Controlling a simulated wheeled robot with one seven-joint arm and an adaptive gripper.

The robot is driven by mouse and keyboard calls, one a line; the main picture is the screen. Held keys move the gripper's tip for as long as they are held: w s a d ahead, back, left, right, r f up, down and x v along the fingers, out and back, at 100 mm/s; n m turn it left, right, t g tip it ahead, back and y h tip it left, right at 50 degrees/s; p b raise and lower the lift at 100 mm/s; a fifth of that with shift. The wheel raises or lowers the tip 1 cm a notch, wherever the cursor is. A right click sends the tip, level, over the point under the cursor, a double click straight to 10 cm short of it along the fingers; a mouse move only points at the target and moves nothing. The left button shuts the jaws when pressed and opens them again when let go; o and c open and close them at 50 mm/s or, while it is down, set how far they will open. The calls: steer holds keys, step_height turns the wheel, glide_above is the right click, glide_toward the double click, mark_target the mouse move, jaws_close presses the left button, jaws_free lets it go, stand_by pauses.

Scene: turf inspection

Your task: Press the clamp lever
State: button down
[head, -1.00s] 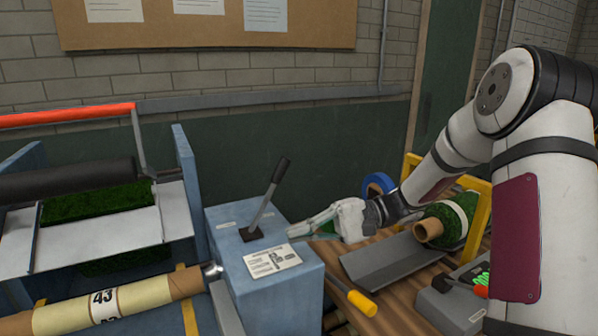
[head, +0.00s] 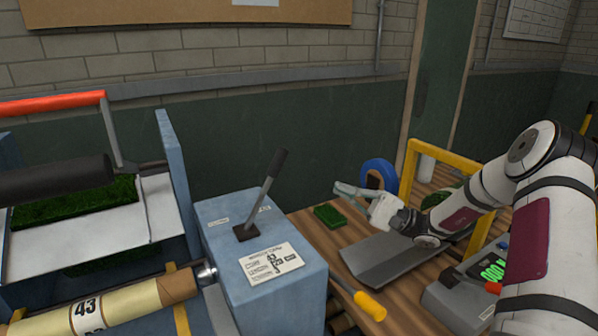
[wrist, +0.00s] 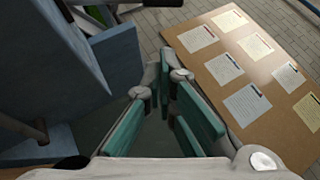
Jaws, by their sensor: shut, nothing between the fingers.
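The clamp lever (head: 265,190) has a dark grip on a pale metal rod. It stands on top of the blue box (head: 230,280) and tilts to the upper right. A printed label lies on the box in front of its base. My gripper (head: 338,188) is to the right of the lever, apart from it, with its teal-padded fingers pointing left. In the wrist view, my gripper (wrist: 165,70) is shut and empty.
A grey trough (head: 380,260), a turf piece (head: 329,215), a blue tape roll (head: 378,172) and a yellow frame (head: 445,157) are on the wooden bench. A yellow-handled tool (head: 368,306) lies near the box. A roller machine with turf (head: 75,205) stands left.

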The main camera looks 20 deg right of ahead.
steer(key=s+a+p+x, duration=0.1)
steer(key=s+p+x, duration=0.1)
steer(key=x, duration=1.1)
steer(key=shift+s+r+p, duration=0.35)
steer(key=shift+p, duration=0.15)
steer(key=shift+d, duration=0.1)
steer(key=shift+r, duration=0.1)
steer(key=s+a+r+n+g+h+p, duration=0.1)
steer(key=a+r+n+g+h+p, duration=0.1)
steer(key=a, duration=0.6)
steer(key=s+a+r+n+g+h+p, duration=0.2)
steer(key=a+n+h+p, duration=0.2)
steer(key=a, duration=0.5)
steer(key=shift+s+r+n+h+p, duration=0.2)
steer(key=shift+r+n+h+p, duration=0.2)
steer(key=shift+h+p, duration=0.75)
